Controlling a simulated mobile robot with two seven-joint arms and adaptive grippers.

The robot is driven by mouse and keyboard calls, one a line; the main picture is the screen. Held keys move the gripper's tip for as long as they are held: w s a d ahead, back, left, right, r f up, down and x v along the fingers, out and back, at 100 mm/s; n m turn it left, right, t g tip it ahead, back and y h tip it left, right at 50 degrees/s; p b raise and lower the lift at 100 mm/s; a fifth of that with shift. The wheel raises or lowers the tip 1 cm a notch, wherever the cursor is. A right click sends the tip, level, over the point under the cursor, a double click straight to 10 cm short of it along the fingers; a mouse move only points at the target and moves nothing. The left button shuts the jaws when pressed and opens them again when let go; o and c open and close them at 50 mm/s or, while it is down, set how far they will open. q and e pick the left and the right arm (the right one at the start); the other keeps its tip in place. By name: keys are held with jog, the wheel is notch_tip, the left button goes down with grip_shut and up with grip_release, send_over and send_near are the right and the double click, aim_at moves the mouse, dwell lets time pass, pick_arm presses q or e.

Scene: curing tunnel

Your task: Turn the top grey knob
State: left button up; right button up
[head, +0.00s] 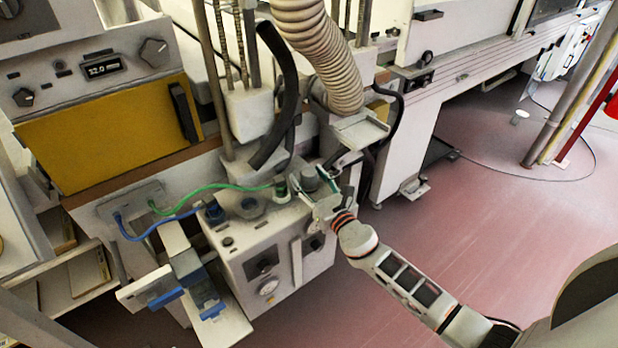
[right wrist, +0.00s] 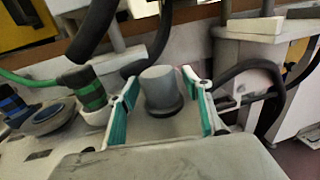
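A grey cylindrical knob (right wrist: 160,88) with a dark base ring stands upright on top of the white control box (head: 236,258). In the head view the knob (head: 309,178) is at the box's back right corner. My right gripper (head: 318,192) reaches it from the right. In the right wrist view its teal-padded fingers (right wrist: 160,108) stand on either side of the knob, with visible gaps, so the gripper is open around it. My left gripper is not in view.
Beside the knob are a green-banded hose fitting (right wrist: 86,88) and a blue fitting (head: 213,212) with hoses. A black hose (head: 280,95) and a ribbed duct (head: 322,55) hang close above. A yellow-fronted panel (head: 105,135) stands at left. The red floor (head: 480,240) at right is open.

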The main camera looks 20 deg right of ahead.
jog(key=s+d, duration=0.2)
jog(key=s, duration=0.9)
jog(key=shift+s+d, duration=0.15)
jog(key=shift+s, duration=0.25)
jog(key=shift+f, duration=0.1)
jog(key=s+f+m+g, duration=0.2)
jog(key=s+f+m, duration=0.3)
jog(key=m, duration=0.6)
jog(key=s+a+f+m+g, duration=0.1)
jog(key=s+f+m+g, duration=0.1)
jog(key=s+f+m, duration=0.4)
jog(key=s+f+m+g, duration=0.2)
jog(key=s+f+m, duration=0.4)
jog(key=m, duration=1.1)
jog(key=s, duration=0.3)
jog(key=shift+s+a+g+h, duration=0.25)
jog(key=shift+a+g+h, duration=0.05)
jog(key=shift+a+g, duration=0.1)
jog(key=shift+f, duration=0.1)
